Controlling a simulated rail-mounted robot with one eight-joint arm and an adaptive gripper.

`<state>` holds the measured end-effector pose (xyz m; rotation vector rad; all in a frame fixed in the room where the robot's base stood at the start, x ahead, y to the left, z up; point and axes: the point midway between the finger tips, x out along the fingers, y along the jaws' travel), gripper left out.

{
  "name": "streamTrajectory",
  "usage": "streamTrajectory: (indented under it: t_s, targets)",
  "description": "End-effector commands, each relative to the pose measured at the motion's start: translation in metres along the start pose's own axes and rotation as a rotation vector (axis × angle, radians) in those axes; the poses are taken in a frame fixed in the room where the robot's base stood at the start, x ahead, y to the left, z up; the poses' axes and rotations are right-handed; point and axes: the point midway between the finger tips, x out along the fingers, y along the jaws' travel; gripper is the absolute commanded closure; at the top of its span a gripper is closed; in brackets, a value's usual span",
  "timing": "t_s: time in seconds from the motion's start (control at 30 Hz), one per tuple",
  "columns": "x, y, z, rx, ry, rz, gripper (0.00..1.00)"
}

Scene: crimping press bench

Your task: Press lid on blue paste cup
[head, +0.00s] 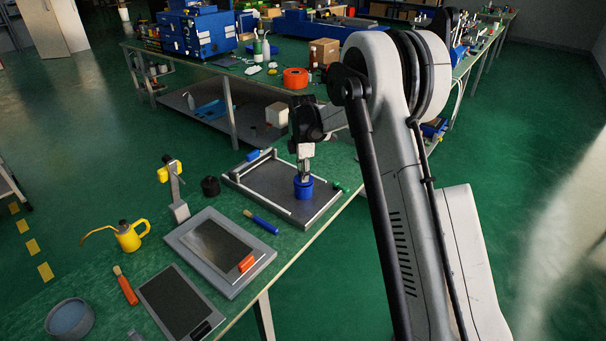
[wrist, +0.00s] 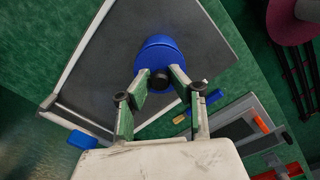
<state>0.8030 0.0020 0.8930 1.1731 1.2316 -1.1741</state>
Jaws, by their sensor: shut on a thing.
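The blue paste cup (head: 304,190) stands upright on the grey tray with white rails (head: 262,197). In the wrist view a round blue lid (wrist: 158,52) with a short dark knob (wrist: 159,80) lies directly in front of my fingers. My gripper (head: 305,176), also in the wrist view (wrist: 158,74), points down over the cup and is shut on the knob. Lid and cup share the same blue, so the seam between them cannot be made out. The lid hides the cup's inside.
A blue-handled tool (head: 262,222) and a framed dark panel (head: 216,248) lie in front of the tray. A green-tipped item (head: 341,187) lies at the tray's right edge.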

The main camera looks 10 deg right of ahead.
Motion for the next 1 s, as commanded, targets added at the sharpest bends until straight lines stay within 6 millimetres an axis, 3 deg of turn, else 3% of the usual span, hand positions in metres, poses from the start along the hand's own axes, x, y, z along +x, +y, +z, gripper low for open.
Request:
streamTrajectory:
  t_s: [1.0]
  targets:
    - [0.0061,0.0,0.0,0.0,0.0,0.0,1.0]
